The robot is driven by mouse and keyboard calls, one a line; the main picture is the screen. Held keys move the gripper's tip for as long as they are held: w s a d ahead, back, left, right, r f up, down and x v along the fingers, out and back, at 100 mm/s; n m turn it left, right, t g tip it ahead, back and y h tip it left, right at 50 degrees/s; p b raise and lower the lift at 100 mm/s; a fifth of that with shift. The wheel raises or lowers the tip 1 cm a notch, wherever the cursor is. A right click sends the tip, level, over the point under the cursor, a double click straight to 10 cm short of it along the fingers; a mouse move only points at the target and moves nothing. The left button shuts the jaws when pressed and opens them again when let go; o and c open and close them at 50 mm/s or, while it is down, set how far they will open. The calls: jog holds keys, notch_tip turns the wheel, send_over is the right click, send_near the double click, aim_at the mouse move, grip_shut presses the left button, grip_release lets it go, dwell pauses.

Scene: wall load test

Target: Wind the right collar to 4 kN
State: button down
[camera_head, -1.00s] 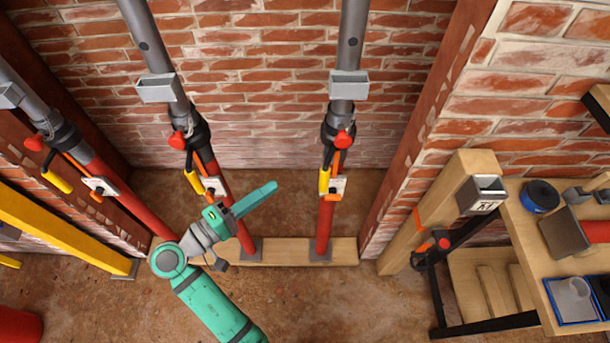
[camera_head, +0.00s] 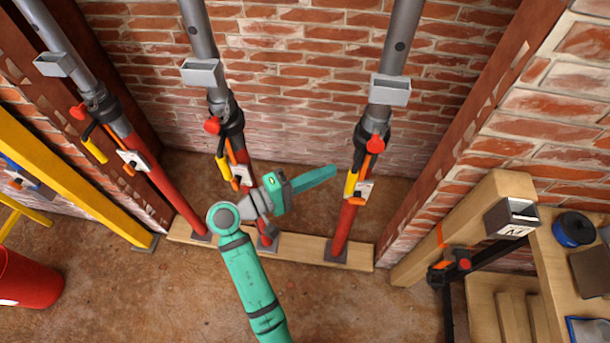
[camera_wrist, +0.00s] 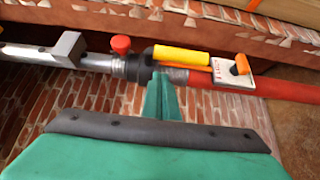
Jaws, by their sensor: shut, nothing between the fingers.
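Three props with grey upper tubes and red lower tubes stand at the brick wall. The right prop (camera_head: 346,228) has a dark collar (camera_head: 374,137) with a red knob and a yellow-gripped handle (camera_head: 351,184). A white gauge plate with an orange pointer (camera_head: 365,188) sits beside the handle; its reading is too small to tell. My gripper (camera_head: 334,171) is shut and empty, just left of this prop. In the wrist view the shut fingers (camera_wrist: 163,82) point at a prop's collar (camera_wrist: 135,67), near its yellow handle (camera_wrist: 181,56); contact cannot be told.
The middle prop (camera_head: 244,172) stands close behind my arm, and the left prop (camera_head: 165,190) is farther left. The props' feet rest on a wooden plank (camera_head: 300,248). A timber post (camera_head: 440,235) and a bench (camera_head: 560,240) stand right; a red bucket (camera_head: 28,278) stands left.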

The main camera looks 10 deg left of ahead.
jog(key=shift+s+d, duration=0.2)
jog(key=shift+d, duration=0.45)
jog(key=shift+s+d, duration=0.2)
jog(key=shift+d, duration=0.4)
jog(key=shift+d+t, duration=0.1)
jog(key=shift+t, duration=0.2)
